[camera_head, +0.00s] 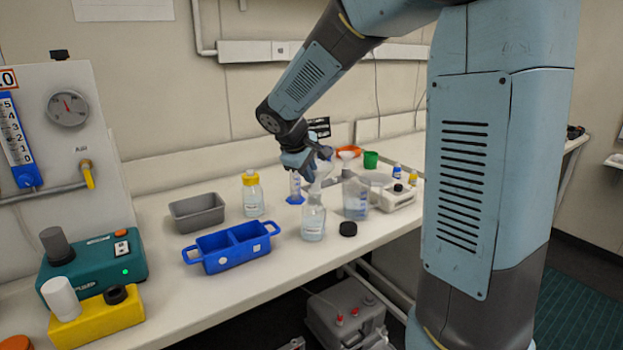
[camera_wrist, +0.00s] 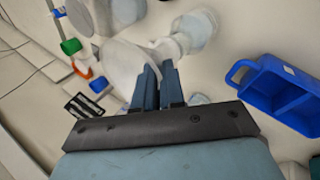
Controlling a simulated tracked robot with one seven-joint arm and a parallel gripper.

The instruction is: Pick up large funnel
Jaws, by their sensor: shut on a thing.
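The large funnel (camera_head: 323,172) is translucent white. It is in my gripper (camera_head: 308,160), just above the neck of a clear bottle (camera_head: 313,222) with a white label. In the wrist view, my gripper (camera_wrist: 158,70) has its two fingers close together at the edge of the funnel (camera_wrist: 122,64), whose wide mouth shows to the left of the fingertips. The bottle (camera_wrist: 197,28) shows beyond the fingertips. I cannot tell whether the funnel's stem is still in the bottle's neck. The exact grip point is partly hidden.
A clear beaker (camera_head: 356,198) and a black cap (camera_head: 348,229) stand close to the right of the bottle. A blue two-part tray (camera_head: 232,262), a yellow-capped bottle (camera_head: 252,197) and a grey bin (camera_head: 197,212) are to the left.

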